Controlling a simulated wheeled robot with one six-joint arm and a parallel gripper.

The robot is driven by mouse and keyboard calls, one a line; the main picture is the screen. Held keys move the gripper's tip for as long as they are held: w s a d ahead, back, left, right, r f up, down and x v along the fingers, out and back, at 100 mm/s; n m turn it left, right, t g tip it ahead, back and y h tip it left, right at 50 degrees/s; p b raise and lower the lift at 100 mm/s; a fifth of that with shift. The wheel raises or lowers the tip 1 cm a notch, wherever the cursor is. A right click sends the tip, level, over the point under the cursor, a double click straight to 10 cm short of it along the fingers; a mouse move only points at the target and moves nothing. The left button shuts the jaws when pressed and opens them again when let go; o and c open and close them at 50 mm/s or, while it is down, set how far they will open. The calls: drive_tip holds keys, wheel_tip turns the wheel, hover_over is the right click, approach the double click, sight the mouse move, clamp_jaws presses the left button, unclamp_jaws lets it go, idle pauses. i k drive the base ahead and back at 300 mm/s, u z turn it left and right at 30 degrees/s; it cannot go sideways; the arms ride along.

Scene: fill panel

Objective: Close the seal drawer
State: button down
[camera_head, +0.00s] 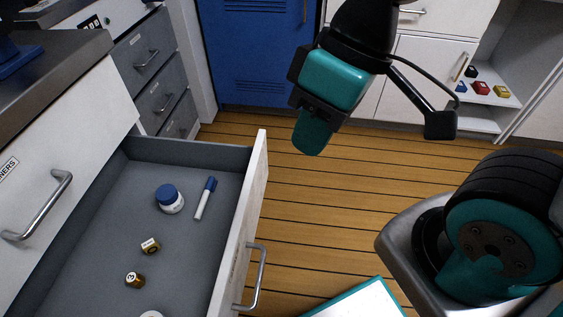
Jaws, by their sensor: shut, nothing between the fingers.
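An open drawer (249,210) with a white front and grey inside stands pulled out at the lower left. Its metal bar handle (260,275) is on the outer face of the front. I cannot read a label on it, so I cannot tell whether it is the seal drawer. My gripper (312,138) is teal and black, shut and empty. It appears above the wood floor, to the right of the drawer's far front corner, apart from the drawer in the picture.
The drawer holds a blue-capped jar (169,199), a marker (205,199) and small numbered pieces (135,280). A closed drawer (85,170) is at the left. Grey drawers (155,95), a blue locker (262,50) and white cabinets (425,75) stand behind.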

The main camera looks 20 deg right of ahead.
sight(199, 269)
drive_tip(key=k, duration=0.95)
drive_tip(key=u, duration=1.25)
drive_tip(key=i, duration=0.5)
drive_tip(key=z, duration=0.1)
